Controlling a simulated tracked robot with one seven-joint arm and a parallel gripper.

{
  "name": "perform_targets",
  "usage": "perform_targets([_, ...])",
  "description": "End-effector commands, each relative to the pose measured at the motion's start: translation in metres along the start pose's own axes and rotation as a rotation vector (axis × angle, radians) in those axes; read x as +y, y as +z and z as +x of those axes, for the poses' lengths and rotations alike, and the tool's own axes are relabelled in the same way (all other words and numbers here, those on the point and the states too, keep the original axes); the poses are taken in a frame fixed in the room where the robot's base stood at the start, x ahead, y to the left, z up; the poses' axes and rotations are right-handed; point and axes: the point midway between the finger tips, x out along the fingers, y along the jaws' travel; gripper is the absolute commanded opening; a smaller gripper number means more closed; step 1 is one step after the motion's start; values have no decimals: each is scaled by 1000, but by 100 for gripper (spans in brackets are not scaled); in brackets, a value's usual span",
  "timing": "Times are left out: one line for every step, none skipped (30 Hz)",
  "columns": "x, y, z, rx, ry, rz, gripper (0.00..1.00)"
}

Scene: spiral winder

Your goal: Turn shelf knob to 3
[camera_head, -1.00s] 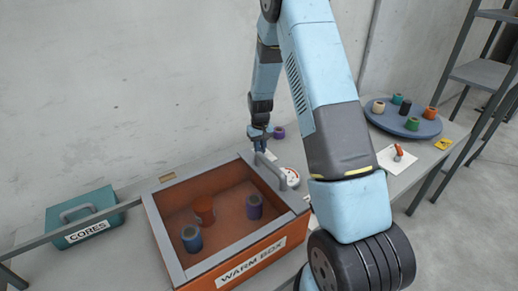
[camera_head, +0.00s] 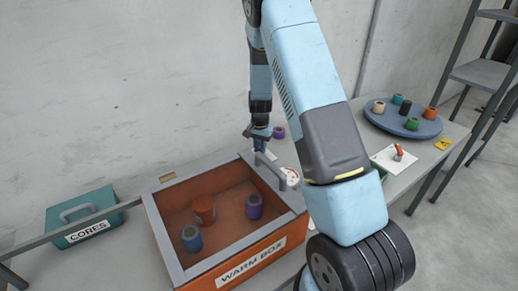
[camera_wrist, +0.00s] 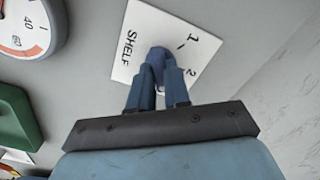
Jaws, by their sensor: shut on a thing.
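The white SHELF card (camera_wrist: 146,28) lies flat in the wrist view, with the marks 1 and 2 showing at its right. The rest of its scale is hidden behind my fingers. My gripper (camera_wrist: 160,62) points down over the card, its blue fingertips shut on the shelf knob. The fingers cover the knob, so I cannot tell which mark it points to. In the head view, my gripper (camera_head: 258,147) is just behind the handle of the warm box, and the knob is hidden there.
A round gauge (camera_wrist: 26,26) lies beside the card. The orange warm box (camera_head: 250,260) holds several spools. A purple spool (camera_head: 278,132) stands behind my gripper. The teal CORES box (camera_head: 82,216) is at left. A round blue tray (camera_head: 415,132) and another card with an orange-tipped knob (camera_head: 399,152) are at right.

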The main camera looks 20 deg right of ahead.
Motion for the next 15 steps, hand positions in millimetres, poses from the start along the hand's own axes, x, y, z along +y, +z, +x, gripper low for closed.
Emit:
perform_targets([4,3,3,-9,8,18,0])
perform_targets([3,3,3,-9,8,27,0])
perform_targets([3,3,3,-9,8,39,0])
perform_targets([3,3,3,-9,8,46,0])
perform_targets([3,3,3,-9,8,52,0])
perform_targets([3,3,3,-9,8,58,0])
perform_targets([3,3,3,-9,8,62,0])
perform_targets([3,3,3,-10,8,66,0])
perform_targets([3,3,3,-10,8,70,0])
perform_targets([3,3,3,-10,8,72,0])
perform_targets([3,3,3,-10,8,74,0])
perform_targets([3,4,3,-10,8,75,0])
perform_targets([3,3,3,-10,8,76,0])
perform_targets([3,4,3,-10,8,76,0])
perform_targets([3,4,3,-10,8,76,0])
